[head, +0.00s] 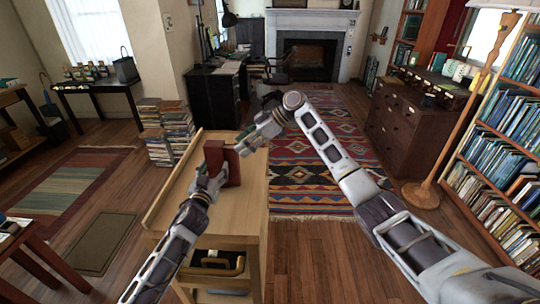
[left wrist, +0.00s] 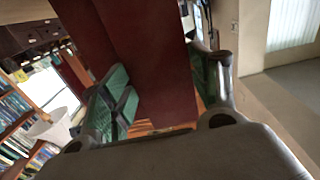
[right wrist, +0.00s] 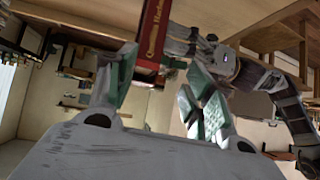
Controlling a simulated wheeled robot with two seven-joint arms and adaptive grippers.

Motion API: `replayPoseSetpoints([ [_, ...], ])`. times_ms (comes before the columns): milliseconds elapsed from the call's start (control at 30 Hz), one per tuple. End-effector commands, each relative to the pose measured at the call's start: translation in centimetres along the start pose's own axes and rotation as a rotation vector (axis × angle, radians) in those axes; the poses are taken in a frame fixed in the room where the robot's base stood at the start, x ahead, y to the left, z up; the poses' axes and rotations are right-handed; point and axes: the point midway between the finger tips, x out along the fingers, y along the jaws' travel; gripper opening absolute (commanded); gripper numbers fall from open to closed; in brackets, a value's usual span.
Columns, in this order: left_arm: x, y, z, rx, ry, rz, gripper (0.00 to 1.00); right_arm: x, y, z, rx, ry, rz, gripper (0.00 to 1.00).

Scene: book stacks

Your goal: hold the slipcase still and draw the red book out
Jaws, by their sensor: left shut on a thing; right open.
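A dark red slipcase (head: 233,166) stands upright on the wooden cart top. In the left wrist view, its dark red side (left wrist: 150,55) fills the space between my green finger pads. My left gripper (head: 213,180) is shut on the slipcase from the near side. The red book shows in the right wrist view as a bright red spine (right wrist: 152,32) with yellow lettering. My right gripper (head: 243,147) is open at the slipcase's far right side, with its fingers on either side below the spine in its view. How far the book sits in the slipcase is hidden.
The wooden cart (head: 180,192) has bare top around the slipcase and a lower shelf with a yellow-handled item (head: 218,264). Stacks of books (head: 160,130) stand on the floor behind left. A bookcase (head: 510,130) and a lamp pole (head: 465,110) are at right.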

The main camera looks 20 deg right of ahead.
Motion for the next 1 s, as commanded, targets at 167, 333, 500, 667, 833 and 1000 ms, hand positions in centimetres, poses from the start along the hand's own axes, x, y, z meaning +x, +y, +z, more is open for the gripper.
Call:
replayPoseSetpoints([
  [167,0.0,0.0,0.0,0.000,0.000,-0.001,0.36,0.0,-0.2,0.9,-0.005,0.123,-0.008,0.52],
  [333,0.0,0.0,0.0,0.000,-0.001,-0.001,0.36,-0.2,-0.3,1.7,-0.011,0.241,-0.008,0.52],
  [500,0.0,0.0,0.0,0.000,-0.001,-0.001,0.36,-0.7,-0.4,2.9,-0.013,0.354,0.008,0.52],
  [667,0.0,0.0,0.0,0.000,-0.001,-0.001,0.36,-1.4,-0.3,4.4,-0.010,0.458,0.036,0.52],
  [833,0.0,0.0,0.0,0.000,-0.001,-0.001,0.36,-2.3,-0.2,6.3,-0.004,0.558,0.079,0.52],
  [1000,0.0,0.0,0.0,0.000,-0.001,-0.001,0.36,-3.3,-0.2,8.0,0.003,0.633,0.121,0.52],
])
